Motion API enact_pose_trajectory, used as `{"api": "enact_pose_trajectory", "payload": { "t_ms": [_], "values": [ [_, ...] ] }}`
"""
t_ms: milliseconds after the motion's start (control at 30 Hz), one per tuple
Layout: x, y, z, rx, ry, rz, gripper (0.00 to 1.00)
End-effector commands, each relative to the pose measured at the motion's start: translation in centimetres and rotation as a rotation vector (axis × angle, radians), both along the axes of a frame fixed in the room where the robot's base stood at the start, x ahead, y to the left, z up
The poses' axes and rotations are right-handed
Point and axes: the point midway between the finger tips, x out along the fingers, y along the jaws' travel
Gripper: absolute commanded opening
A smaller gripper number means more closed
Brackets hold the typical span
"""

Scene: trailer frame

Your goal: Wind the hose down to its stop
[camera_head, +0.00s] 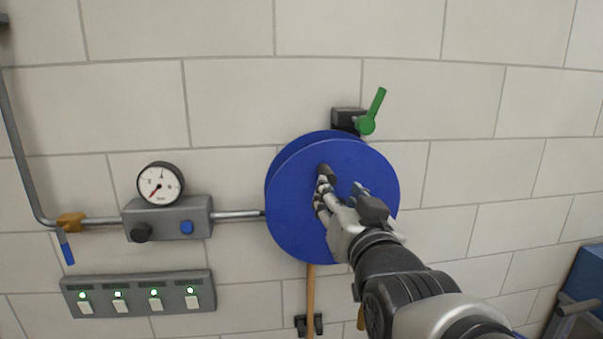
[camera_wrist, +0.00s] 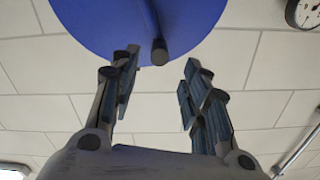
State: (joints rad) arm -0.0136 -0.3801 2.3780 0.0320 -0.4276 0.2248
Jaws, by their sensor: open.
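A round blue hose reel (camera_head: 290,215) is mounted on the wall. A dark, stubby crank knob (camera_head: 326,171) stands out from its face, left of centre. An orange-brown hose (camera_head: 310,295) hangs straight down from under the reel. My gripper (camera_head: 341,187) is open in front of the reel, one finger close to the knob. In the wrist view the knob (camera_wrist: 159,50) lies between the lines of the two open fingertips (camera_wrist: 162,72), nearer the left finger, against the blue disc (camera_wrist: 95,18). I cannot tell whether a finger touches it. My wrist hides the reel's lower right.
A green lever (camera_head: 374,110) sits above the reel. Left are a gauge (camera_head: 159,183) on a grey block (camera_head: 165,218), a blue-handled valve (camera_head: 68,248) and a switch panel (camera_head: 138,294) with green lights. A black bracket (camera_head: 318,325) is below, near the hose. A blue box (camera_head: 585,290) stands far right.

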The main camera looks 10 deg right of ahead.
Motion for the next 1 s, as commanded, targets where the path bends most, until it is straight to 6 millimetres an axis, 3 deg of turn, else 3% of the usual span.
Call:
{"api": "enact_pose_trajectory", "payload": {
  "t_ms": [300, 500, 700, 1000],
  "values": [
    [6.6, 0.0, 0.0, 0.000, 0.003, 0.000, 0.42],
    [9.7, 0.0, 0.0, 0.000, 0.001, -0.001, 0.42],
    [11.0, 0.0, 0.0, 0.000, 0.000, -0.001, 0.42],
    [11.2, 0.0, 0.0, -0.001, 0.000, 0.000, 0.41]
  ]
}}
